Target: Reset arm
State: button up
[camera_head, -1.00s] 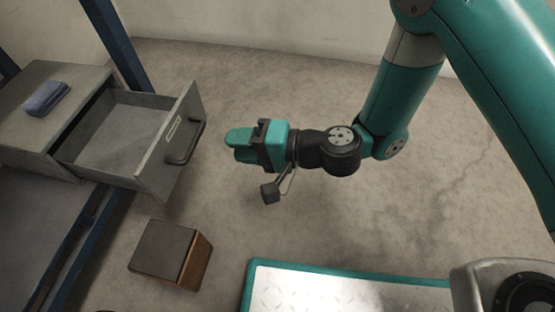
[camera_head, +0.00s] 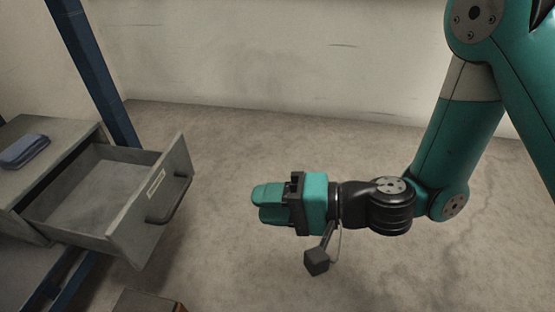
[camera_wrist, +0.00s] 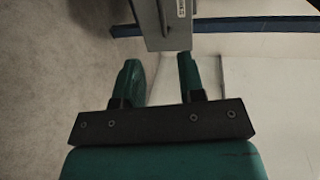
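My gripper (camera_head: 268,203) is on my teal arm (camera_head: 457,135), in the middle of the head view, pointing left. It is in the air to the right of the open drawer, clear of its handle. In the wrist view my gripper (camera_wrist: 160,75) shows two teal fingers apart with nothing between them. Part of the grey drawer front (camera_wrist: 166,22) shows beyond the fingertips in that view.
A grey cabinet (camera_head: 62,140) at the left has its drawer (camera_head: 135,220) pulled out, and the drawer looks empty. A folded blue cloth (camera_head: 24,151) lies on top. A blue post (camera_head: 98,75) stands behind. A brown box (camera_head: 145,302) is cut off at the bottom edge.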

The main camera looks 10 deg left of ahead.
jog(key=s+d+r+n+g+h+p, duration=0.1)
jog(key=s+d+r+n+h+p, duration=0.15)
jog(key=r+p, duration=0.5)
jog(key=s+d+r+n+g+h+p, duration=0.1)
jog(key=d+r+n+h+p, duration=0.3)
jog(key=r, duration=0.6)
jog(key=s+d+r+n+g+y+p, duration=0.1)
jog(key=s+r+n+p, duration=0.1)
jog(key=r+p, duration=0.6)
jog(key=s+d+r+t+h+p, duration=0.2)
jog(key=d+r+h+p, duration=0.4)
jog(key=d+r+p, duration=0.75)
notch_tip(320, 180, up, 38)
jog(key=a+p, duration=0.1)
jog(key=p, duration=3.1)
jog(key=shift+a+m, duration=0.2)
jog(key=shift+m, duration=0.15)
jog(key=shift+a, duration=0.1)
